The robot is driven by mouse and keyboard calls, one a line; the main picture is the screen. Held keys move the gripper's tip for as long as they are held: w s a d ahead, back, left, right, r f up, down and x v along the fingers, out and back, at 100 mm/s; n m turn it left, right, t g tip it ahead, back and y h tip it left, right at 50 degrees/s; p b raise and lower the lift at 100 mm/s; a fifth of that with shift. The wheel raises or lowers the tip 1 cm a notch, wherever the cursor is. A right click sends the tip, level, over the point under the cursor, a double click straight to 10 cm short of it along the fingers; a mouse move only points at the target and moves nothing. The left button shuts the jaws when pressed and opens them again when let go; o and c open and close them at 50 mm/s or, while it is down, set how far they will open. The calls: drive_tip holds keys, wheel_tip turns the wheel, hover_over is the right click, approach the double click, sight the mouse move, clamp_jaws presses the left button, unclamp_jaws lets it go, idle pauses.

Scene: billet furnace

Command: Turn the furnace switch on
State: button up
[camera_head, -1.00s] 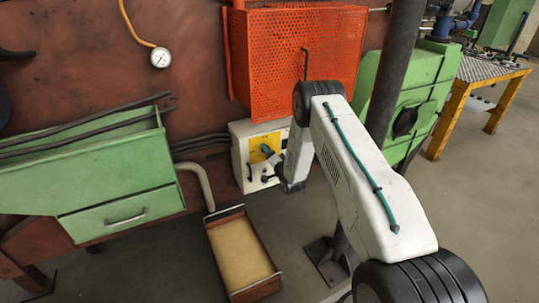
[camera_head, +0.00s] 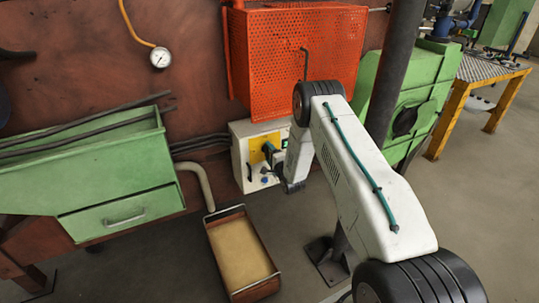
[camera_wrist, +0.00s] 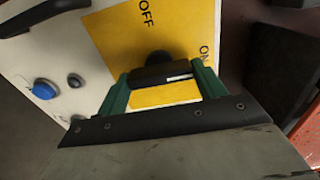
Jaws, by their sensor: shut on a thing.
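The furnace switch is a black knob (camera_wrist: 160,76) with a white line, on a yellow plate (camera_wrist: 115,30) marked OFF and ON. The plate also shows in the head view (camera_head: 257,156), on a white control box (camera_head: 240,152). My gripper (camera_wrist: 162,72) has its green fingers on either side of the knob and is shut on it. The knob's bar lies across between the fingers, and its white line is at the end nearer the ON mark. In the head view my gripper (camera_head: 270,150) is at the box and covers the knob.
A blue button (camera_wrist: 44,89) and small dark knobs sit on the box beside the plate. An orange mesh cage (camera_head: 300,55) is above it. A brown tray (camera_head: 240,252) is on the floor below. A green cabinet (camera_head: 110,175) stands left, and a dark post (camera_head: 393,70) right.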

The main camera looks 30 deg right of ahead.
idle(0.3)
drive_tip(key=o, duration=1)
drive_tip(key=shift+s, duration=0.1)
drive_tip(key=s, duration=0.7)
drive_tip(key=shift+s, duration=0.3)
